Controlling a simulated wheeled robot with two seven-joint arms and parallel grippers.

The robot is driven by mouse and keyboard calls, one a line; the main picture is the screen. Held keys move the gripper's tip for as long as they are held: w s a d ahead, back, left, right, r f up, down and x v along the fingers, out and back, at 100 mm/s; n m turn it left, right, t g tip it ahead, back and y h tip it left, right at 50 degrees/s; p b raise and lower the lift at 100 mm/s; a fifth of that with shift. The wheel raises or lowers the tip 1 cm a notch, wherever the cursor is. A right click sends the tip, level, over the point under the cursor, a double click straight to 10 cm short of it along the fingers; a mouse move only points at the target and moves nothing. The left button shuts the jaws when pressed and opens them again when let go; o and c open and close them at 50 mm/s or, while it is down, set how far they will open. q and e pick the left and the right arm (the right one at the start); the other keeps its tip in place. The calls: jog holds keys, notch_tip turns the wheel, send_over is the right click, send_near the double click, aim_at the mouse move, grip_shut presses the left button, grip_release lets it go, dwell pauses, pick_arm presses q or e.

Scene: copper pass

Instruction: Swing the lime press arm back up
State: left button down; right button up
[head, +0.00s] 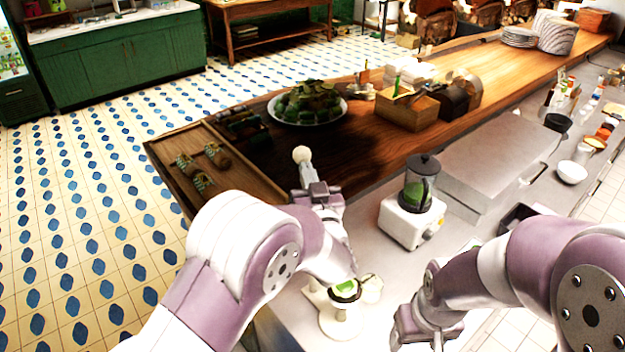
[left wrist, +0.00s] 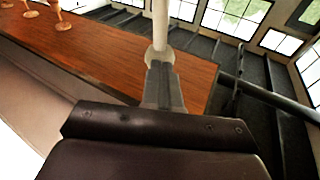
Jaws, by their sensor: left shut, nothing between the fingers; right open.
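The white lime press (head: 338,322) stands on the steel counter in the head view, with a green round piece (head: 345,288) in its cup. A pale rounded knob (head: 302,155) shows just beyond the fingertips of my left gripper (head: 306,177). In the left wrist view, a pale rod (left wrist: 160,22) rises from the tips of my left gripper (left wrist: 160,72), whose fingers are together. The rod looks like the press arm's handle; its joint with the press is hidden behind my left arm. My right gripper (head: 436,338) is low, right of the press, apart from it.
A blender (head: 418,190) stands behind the press, beside a steel box (head: 490,165). A wooden tray (head: 240,155) and a heaped plate (head: 308,105) sit on the wooden bar. A white bowl (head: 572,172) is farther right. Some bare counter lies around the press.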

pick_arm(q)
jog(key=shift+w+a+b, duration=0.3)
jog(key=shift+w+b, duration=0.1)
jog(key=shift+w, duration=0.1)
jog(key=shift+w+a+b, duration=0.3)
jog(key=shift+w+b, duration=0.1)
jog(key=shift+w, duration=0.1)
pick_arm(e)
jog(key=shift+s+f, duration=0.1)
jog(key=shift+f, duration=0.5)
